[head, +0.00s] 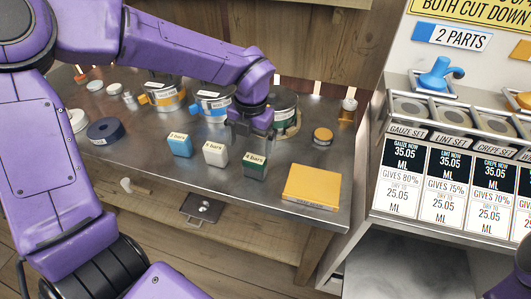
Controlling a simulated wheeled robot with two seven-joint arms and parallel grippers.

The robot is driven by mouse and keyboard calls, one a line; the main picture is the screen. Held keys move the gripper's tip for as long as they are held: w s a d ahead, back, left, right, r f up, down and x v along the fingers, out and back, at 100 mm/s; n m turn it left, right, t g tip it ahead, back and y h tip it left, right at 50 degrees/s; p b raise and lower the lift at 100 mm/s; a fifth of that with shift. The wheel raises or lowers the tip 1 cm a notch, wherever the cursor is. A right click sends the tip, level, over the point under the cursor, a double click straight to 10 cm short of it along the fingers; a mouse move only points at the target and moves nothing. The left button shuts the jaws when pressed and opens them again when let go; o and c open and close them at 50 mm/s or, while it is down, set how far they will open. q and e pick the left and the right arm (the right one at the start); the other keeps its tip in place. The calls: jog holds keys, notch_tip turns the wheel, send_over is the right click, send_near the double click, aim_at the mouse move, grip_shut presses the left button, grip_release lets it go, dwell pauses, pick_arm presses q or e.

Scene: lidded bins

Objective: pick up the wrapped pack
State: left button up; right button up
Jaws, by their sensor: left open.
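Three small labelled blocks stand in a row on the metal table: a blue one (179,145), a white one (215,154) and a green-and-white one (254,166). A flat yellow pack (312,186) lies to their right near the front edge. I cannot tell for sure which of these is the wrapped pack. My left gripper (250,134) points down, open, just behind the white and green-and-white blocks in the picture. Nothing shows between its fingers, though the fingertips are small and dark. My right gripper is out of view; only a bit of purple arm shows at the right edge.
Labelled tins (165,96) and a dark green-banded pot (285,112) stand behind the blocks. A small yellow-topped jar (323,137) stands behind the yellow pack. A dark blue roll (105,131) lies at left. A stand with lidded bins (453,117) rises at right.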

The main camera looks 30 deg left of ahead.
aim_at(254, 158)
pick_arm(q)
jog(key=shift+w+d+r, duration=0.3)
jog(key=shift+w+r, duration=0.1)
jog(key=shift+r, duration=0.15)
jog(key=shift+d+f+h, duration=0.1)
jog(key=shift+f+h, duration=0.1)
jog(key=shift+h, duration=0.1)
jog(key=f, duration=0.9)
jog(key=shift+a+f, duration=0.2)
jog(key=shift+f, duration=0.15)
jog(key=c, duration=1.1)
jog(key=shift+o, duration=0.2)
jog(key=shift+r, duration=0.1)
